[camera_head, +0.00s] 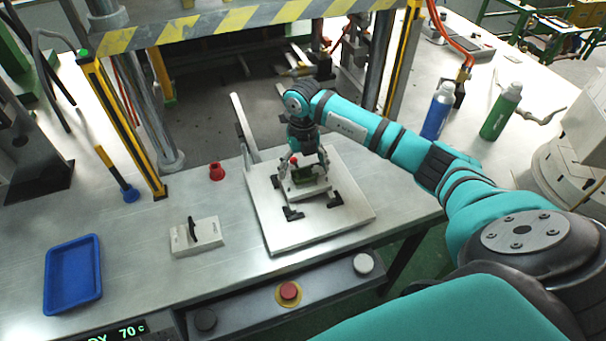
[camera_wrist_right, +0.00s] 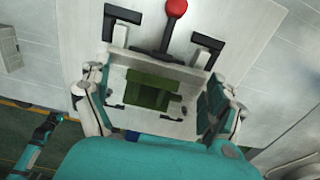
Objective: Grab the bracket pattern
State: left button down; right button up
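The green bracket pattern (camera_head: 308,174) lies in the pale mold block (camera_head: 292,193) on the large light plate (camera_head: 268,222). In the right wrist view the pattern (camera_wrist_right: 150,90) sits in the recess of the mold block (camera_wrist_right: 185,128). My right gripper (camera_head: 307,172) is over the mold block, pointing down. In the right wrist view its fingers (camera_wrist_right: 157,105) are spread wide on either side of the pattern, with gaps between them and it. It is open and holds nothing. Part of the pattern is hidden by the gripper in the head view.
Black clamps and a red-knobbed lever (camera_wrist_right: 176,8) surround the mold. A blue tray (camera_head: 73,274), a light block with a black handle (camera_head: 196,236) and a red cup (camera_head: 216,171) stand to the left. Blue (camera_head: 438,110) and green (camera_head: 501,111) bottles stand right. Press posts rise behind.

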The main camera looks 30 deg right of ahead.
pick_arm(q)
jog(key=shift+w, duration=0.35)
pick_arm(e)
jog(key=c, duration=1.1)
